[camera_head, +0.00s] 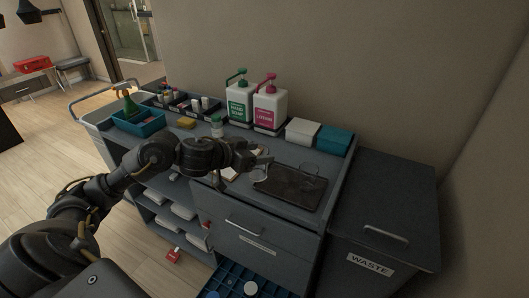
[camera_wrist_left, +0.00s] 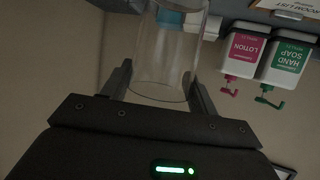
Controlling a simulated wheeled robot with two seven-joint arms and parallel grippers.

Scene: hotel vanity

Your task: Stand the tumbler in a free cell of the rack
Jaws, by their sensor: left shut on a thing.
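The clear glass tumbler (camera_wrist_left: 163,60) is between the two fingers of my left gripper (camera_wrist_left: 160,82) in the left wrist view. My left gripper (camera_head: 262,160) is shut on it, over the cart top at the left end of the dark tray. The tumbler (camera_head: 261,175) shows only faintly in the head view. The blue rack (camera_head: 232,272) is low at the bottom edge of the head view, in front of the cart. Some of its cells hold round blue and white pieces; part of the rack is cut off. My right gripper is out of view.
A dark tray (camera_head: 290,188) with another clear glass (camera_head: 309,171) lies on the cart top. Soap (camera_head: 240,101) and lotion (camera_head: 270,103) pump bottles stand behind. A blue caddy (camera_head: 138,121) is left; a waste bin (camera_head: 385,215) is right.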

